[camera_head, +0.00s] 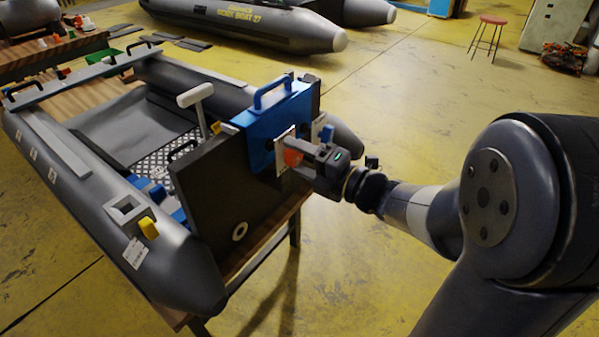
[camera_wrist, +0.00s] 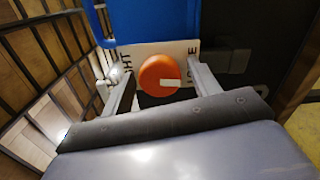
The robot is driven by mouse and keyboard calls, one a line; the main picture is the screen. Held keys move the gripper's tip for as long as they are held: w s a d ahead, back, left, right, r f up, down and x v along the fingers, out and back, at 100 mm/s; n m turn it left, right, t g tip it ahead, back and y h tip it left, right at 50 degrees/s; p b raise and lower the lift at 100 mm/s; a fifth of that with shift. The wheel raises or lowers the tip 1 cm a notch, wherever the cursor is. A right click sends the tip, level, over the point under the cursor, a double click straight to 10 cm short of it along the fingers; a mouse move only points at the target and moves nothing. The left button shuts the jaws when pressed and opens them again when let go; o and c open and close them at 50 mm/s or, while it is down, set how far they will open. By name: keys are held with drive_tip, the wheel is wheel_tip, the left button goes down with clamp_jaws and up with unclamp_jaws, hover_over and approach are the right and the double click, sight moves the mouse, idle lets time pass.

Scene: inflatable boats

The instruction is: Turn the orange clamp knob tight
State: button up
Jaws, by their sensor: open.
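The orange clamp knob (camera_wrist: 160,75) is a round disc with a small white mark, in front of a white lettered plate (camera_wrist: 192,49) in the wrist view. In the head view the knob (camera_head: 292,158) shows at the blue clamp bracket (camera_head: 262,125), which sits over the dark transom board (camera_head: 215,185) of the grey boat. My gripper (camera_wrist: 160,90) is open, with one finger on each side of the knob. A gap seems to show on both sides; I cannot tell whether either finger touches it.
A blue knob (camera_head: 326,133) sits right of the bracket, close to my gripper. A white T-shaped handle (camera_head: 195,95) stands inside the boat. The boat lies on a wooden table. Yellow floor (camera_head: 420,130) behind my arm is clear; a red stool (camera_head: 493,19) stands far off.

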drive_tip(key=n+b, duration=0.2)
drive_tip(key=b, duration=0.1)
drive_tip(key=n+b, duration=0.2)
drive_tip(key=shift+f+b, duration=0.35)
drive_tip(key=shift+b, duration=0.05)
drive_tip(key=n+b, duration=0.4)
drive_tip(key=b, duration=0.2)
drive_tip(key=n+b, duration=0.4)
drive_tip(key=b, duration=0.1)
drive_tip(key=shift+b, duration=0.35)
drive_tip(key=shift+r+n+b, duration=0.3)
drive_tip(key=shift+n+b, duration=0.6)
drive_tip(key=shift+n, duration=0.2)
